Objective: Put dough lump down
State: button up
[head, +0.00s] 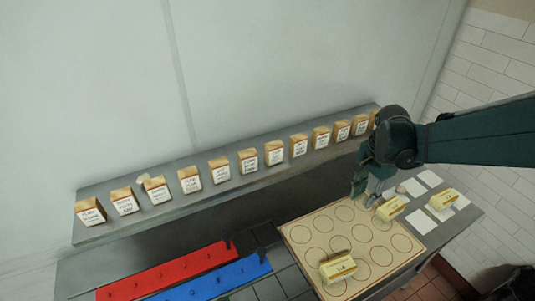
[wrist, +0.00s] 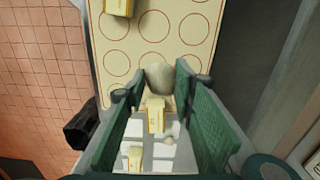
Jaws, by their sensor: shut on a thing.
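My gripper (wrist: 160,82) is shut on a pale, rounded dough lump (wrist: 160,77), which sits between its green fingertips in the wrist view. In the head view my gripper (head: 364,187) is over the back right corner of a cream board (head: 300,236) marked with rings. The board (wrist: 112,82) also shows beneath the lump in the wrist view. The lump covers part of the board there; whether it touches the board I cannot tell. The rings I can see clearly hold no dough.
Yellow labelled blocks lie on the board (head: 338,267), at its right edge (head: 391,208) and among white cards (head: 443,199). A small pale lump (head: 401,189) lies near the cards. Labelled bags (head: 219,169) line the back shelf (head: 100,231). Red (head: 165,277) and blue (head: 215,282) strips lie left.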

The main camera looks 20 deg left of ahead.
notch_tip(320, 180, up, 25)
jog(key=s+a+n, duration=0.2)
jog(key=s+a, duration=0.3)
jog(key=a, duration=0.8)
jog(key=s+a+n, duration=0.2)
jog(key=s+a, duration=0.3)
jog(key=a, duration=0.9)
jog(key=s+a+n, duration=0.4)
jog(key=s+a, duration=1.4)
jog(key=a, duration=0.1)
jog(key=f, duration=0.4)
jog(key=shift+d+f, duration=0.2)
jog(key=w+a+p, duration=0.1)
jog(key=w+a, duration=1.3)
jog(key=shift+f, duration=3.55)
